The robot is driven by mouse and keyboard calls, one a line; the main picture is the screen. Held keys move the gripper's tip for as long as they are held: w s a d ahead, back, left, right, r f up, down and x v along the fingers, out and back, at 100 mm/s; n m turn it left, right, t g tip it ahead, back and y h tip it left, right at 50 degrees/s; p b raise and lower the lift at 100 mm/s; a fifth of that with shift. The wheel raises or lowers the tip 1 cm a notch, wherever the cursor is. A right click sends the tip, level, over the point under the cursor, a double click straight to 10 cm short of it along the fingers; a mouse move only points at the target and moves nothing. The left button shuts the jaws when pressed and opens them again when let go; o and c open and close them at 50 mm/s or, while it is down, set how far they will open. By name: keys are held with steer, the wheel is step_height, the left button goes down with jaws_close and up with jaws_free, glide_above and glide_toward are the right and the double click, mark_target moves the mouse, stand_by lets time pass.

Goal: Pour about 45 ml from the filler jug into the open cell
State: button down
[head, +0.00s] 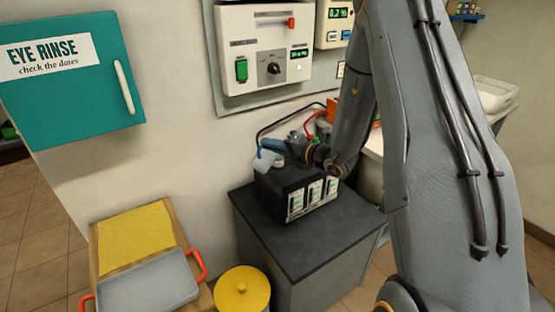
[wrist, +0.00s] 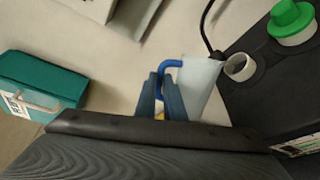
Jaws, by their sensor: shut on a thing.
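The filler jug (wrist: 200,82) is whitish and translucent with a blue handle (wrist: 169,65). My gripper (wrist: 160,92) is shut on that handle. In the head view the jug (head: 264,161) hangs at the left end of the black battery (head: 273,179), with my gripper (head: 279,147) to its right. In the wrist view a round pale cell opening (wrist: 240,67) in the battery top lies close beside the jug's rim. I cannot tell whether they touch. A green cap (wrist: 292,22) stands on another cell. The liquid level and the jug's exact tilt are unclear.
The battery stands on a dark cabinet (head: 285,230); red and black cables run near it. A charger panel (head: 265,50) and a teal eye-rinse box (head: 75,80) hang on the wall. A grey tray (head: 148,285), yellow cloth (head: 137,237) and yellow-lidded bin (head: 242,290) are at front left.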

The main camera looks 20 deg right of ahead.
mark_target(260, 150)
steer(key=shift+w+d+r+m+p, duration=0.25)
steer(key=shift+r+m+p, duration=0.1)
steer(key=shift+m+p, duration=0.1)
stand_by(1.4)
steer(key=f+n+b, duration=0.1)
steer(key=s+a+f+n+b, duration=0.1)
steer(key=b, duration=0.1)
steer(key=shift+s+a+f, duration=0.2)
steer(key=shift+a+f, duration=0.1)
steer(key=shift+s+a+f+n+b, duration=0.1)
steer(key=shift+f+n+b, duration=0.1)
steer(key=shift+n+b, duration=0.3)
steer(key=shift+s+a+r+n+t+h, duration=0.2)
steer(key=shift+n+t+h, duration=0.1)
steer(key=shift+n, duration=0.15)
steer(key=shift+s+a+r+n, duration=0.15)
steer(key=shift+s+r+n, duration=0.05)
steer(key=shift+r+n, duration=0.35)
steer(key=shift+f+t+b, duration=0.25)
steer(key=shift+t+b, duration=0.05)
steer(key=shift+b, duration=0.1)
steer(key=shift+a+n, duration=0.1)
steer(key=shift+n, duration=0.15)
